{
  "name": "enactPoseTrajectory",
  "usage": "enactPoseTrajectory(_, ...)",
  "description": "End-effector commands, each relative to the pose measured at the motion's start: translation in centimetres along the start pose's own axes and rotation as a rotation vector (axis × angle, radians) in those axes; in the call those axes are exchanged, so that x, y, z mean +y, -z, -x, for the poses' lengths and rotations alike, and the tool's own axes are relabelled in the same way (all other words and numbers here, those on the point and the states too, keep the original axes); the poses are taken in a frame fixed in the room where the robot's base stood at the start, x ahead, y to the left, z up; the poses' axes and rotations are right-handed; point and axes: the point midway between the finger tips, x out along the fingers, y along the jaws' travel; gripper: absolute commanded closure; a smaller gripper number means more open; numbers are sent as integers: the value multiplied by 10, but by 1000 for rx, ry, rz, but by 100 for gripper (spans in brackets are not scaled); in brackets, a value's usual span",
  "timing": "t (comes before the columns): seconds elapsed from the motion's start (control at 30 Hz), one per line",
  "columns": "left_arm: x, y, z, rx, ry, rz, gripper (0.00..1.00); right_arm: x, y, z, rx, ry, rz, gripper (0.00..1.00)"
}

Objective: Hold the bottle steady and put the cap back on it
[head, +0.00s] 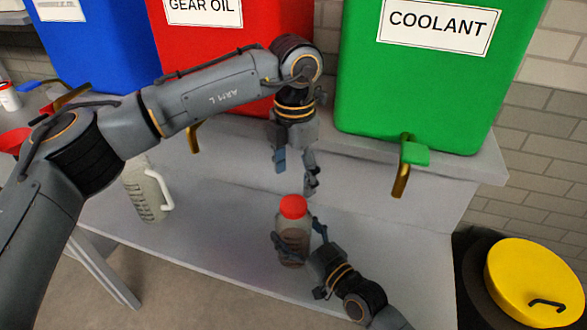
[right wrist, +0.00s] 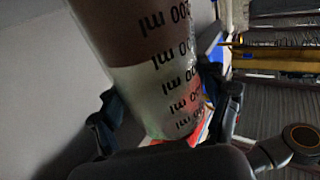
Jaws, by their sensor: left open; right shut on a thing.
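The bottle (head: 291,228) stands upright on the grey bench, clear above with brownish contents lower down. A red cap (head: 293,206) sits on its top; I cannot tell whether it is screwed tight. My right gripper (head: 298,238) is shut on the bottle's body from the front right. In the right wrist view the bottle (right wrist: 165,75), with its ml markings, fills the space between the fingers (right wrist: 168,118). My left gripper (head: 296,174) points down just above the cap, its fingers open and empty, apart from it.
A green coolant tank (head: 430,90) with a brass tap (head: 402,178), a red gear oil tank (head: 270,45) and a blue tank (head: 95,45) line the raised shelf behind. A measuring jug (head: 146,192) stands at left. A yellow-lidded bin (head: 530,275) is at right.

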Motion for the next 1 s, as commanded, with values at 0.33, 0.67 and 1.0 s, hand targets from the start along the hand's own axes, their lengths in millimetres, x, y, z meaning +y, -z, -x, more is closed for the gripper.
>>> enactPoseTrajectory(0.33, 0, 1, 5, 0, 0, 786, 29, 0, 0, 0, 1, 0, 0, 100)
enactPoseTrajectory(0.67, 0, 1, 9, 0, 1, 1285, 29, 0, 1, 0, 1, 0, 0, 100)
enactPoseTrajectory(1.0, 0, 1, 10, 0, 0, 1360, 29, 0, 1, 0, 1, 0, 0, 100)
